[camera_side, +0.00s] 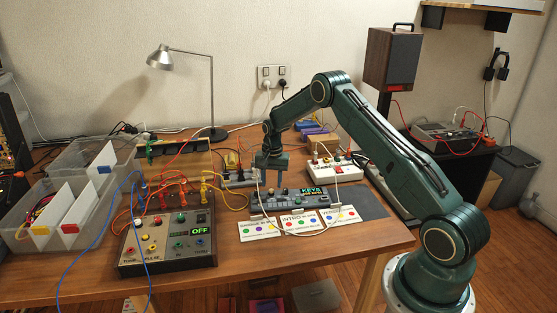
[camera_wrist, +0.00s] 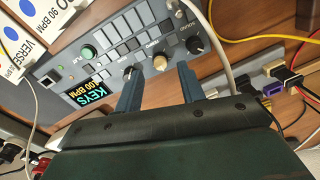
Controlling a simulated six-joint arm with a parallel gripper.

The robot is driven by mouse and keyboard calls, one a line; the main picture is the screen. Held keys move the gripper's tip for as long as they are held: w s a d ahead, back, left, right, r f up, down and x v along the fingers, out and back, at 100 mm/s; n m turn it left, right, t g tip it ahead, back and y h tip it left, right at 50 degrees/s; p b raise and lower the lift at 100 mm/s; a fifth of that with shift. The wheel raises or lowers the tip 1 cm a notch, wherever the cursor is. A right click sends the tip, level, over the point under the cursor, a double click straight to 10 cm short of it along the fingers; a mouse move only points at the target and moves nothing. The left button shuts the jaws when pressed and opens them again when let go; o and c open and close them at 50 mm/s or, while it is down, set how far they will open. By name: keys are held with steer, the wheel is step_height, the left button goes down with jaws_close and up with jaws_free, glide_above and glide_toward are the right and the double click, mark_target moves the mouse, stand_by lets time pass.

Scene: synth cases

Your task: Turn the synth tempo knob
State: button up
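The synth (camera_side: 318,200) is a grey keyboard unit on the table, with a lit display reading KEYS. In the wrist view its display (camera_wrist: 88,88) shows KEYS and a BPM figure that looks like 100. Contact cannot be told. In the side view my gripper (camera_side: 271,180) is above the synth's left end, hiding part of it.
Printed cards (camera_side: 299,222) lie in front of the synth. A dark box with an OFF display (camera_side: 168,240) and patch cables stands at left. A white box (camera_side: 333,168) is behind the synth. A pale cable (camera_wrist: 215,45) passes close beside the black knob.

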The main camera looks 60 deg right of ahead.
mark_target(271, 190)
steer(key=shift+f, duration=1.5)
steer(key=shift+c, duration=0.2)
jaws_close()
